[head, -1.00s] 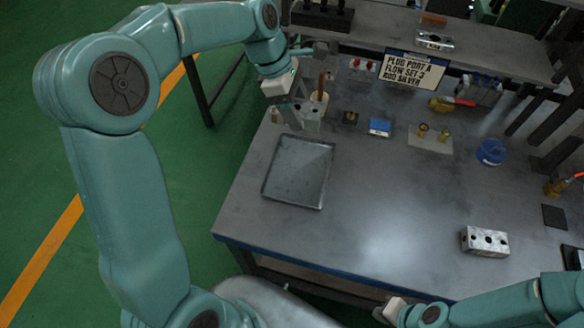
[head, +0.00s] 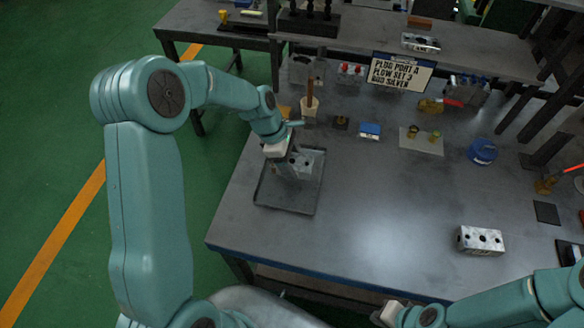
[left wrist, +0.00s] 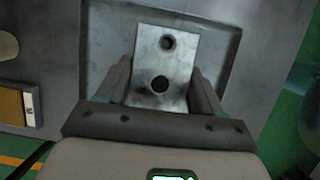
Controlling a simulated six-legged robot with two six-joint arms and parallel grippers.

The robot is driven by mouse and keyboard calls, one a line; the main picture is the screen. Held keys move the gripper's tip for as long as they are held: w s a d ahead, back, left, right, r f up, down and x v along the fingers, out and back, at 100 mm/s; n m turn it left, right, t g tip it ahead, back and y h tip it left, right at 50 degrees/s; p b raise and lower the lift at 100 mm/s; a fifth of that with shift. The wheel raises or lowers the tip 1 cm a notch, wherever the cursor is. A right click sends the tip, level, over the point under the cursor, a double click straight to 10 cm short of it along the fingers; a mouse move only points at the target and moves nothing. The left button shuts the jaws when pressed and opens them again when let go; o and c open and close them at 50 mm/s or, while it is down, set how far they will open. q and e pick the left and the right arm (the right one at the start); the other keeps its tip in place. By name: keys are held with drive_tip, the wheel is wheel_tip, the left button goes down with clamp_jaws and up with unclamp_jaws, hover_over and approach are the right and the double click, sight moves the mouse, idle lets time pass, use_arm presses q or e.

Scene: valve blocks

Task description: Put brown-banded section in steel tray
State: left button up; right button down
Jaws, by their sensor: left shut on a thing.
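My left gripper (head: 293,168) is shut on a grey metal block with round holes (head: 305,161). It holds the block over the far part of the steel tray (head: 289,208), a shallow grey tray at the table's left. In the left wrist view the block (left wrist: 165,62) sits between the two fingers, with the tray floor behind it. I cannot tell whether the block touches the tray, and no brown band shows on its visible faces. My right gripper (head: 388,312) is at the bottom edge, small and partly cut off; its jaws are unclear.
Another holed metal block (head: 481,240) lies at the right front. A cup with a brown handle (head: 310,107), a blue box (head: 369,131), a pad with brass fittings (head: 421,140) and a blue cap (head: 482,151) stand behind. The table's middle is clear.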

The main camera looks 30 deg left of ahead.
use_arm(q)
wheel_tip(320, 180, down, 4)
drive_tip(key=shift+r, duration=0.1)
drive_tip(key=o, duration=1.4)
drive_tip(key=shift+s, duration=0.1)
